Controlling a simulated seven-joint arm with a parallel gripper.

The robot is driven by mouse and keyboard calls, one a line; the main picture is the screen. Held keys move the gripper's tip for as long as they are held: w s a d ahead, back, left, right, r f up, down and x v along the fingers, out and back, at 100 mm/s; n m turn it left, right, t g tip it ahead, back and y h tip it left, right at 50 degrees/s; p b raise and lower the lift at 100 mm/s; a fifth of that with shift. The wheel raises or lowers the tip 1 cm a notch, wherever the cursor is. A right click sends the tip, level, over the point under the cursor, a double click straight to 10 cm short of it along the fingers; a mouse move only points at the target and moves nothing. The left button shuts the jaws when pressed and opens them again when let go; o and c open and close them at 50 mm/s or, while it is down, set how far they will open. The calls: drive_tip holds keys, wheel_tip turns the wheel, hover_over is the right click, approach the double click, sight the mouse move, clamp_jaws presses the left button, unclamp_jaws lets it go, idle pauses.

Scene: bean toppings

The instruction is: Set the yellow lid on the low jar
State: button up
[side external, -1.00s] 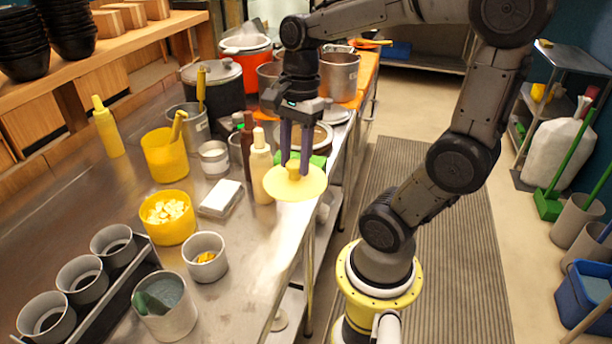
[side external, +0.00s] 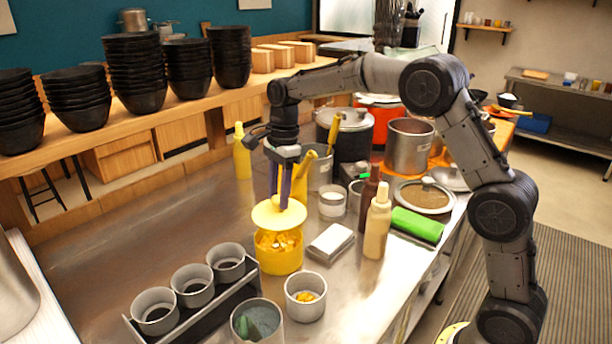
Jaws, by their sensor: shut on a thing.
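The yellow lid (side external: 270,216) is a flat round disc with a small knob on top. My gripper (side external: 279,200) is shut on the knob and holds the lid roughly level. The low jar (side external: 279,260) is a short yellow tub with yellow chunks inside, standing on the steel counter. The lid hangs just above the jar and hides the back of its opening. The chunks still show below the lid's front edge, so the lid looks apart from the rim. A taller yellow jar (side external: 301,185) stands behind, partly hidden by my gripper.
A small grey cup (side external: 305,297), a white block (side external: 331,241) and a cream bottle (side external: 377,225) stand to the right. A rack of grey cups (side external: 193,285) is at the front left. The counter on the left (side external: 130,240) is clear.

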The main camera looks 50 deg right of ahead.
sight(278, 211)
drive_tip(key=shift+a+f, duration=0.4)
drive_tip(key=shift+f, duration=1.85)
drive_tip(key=shift+f, duration=0.25)
drive_tip(key=shift+f, duration=0.5)
drive_tip(key=o, duration=1.5)
drive_tip(key=shift+c, duration=0.2)
drive_tip(key=shift+r, duration=3.05)
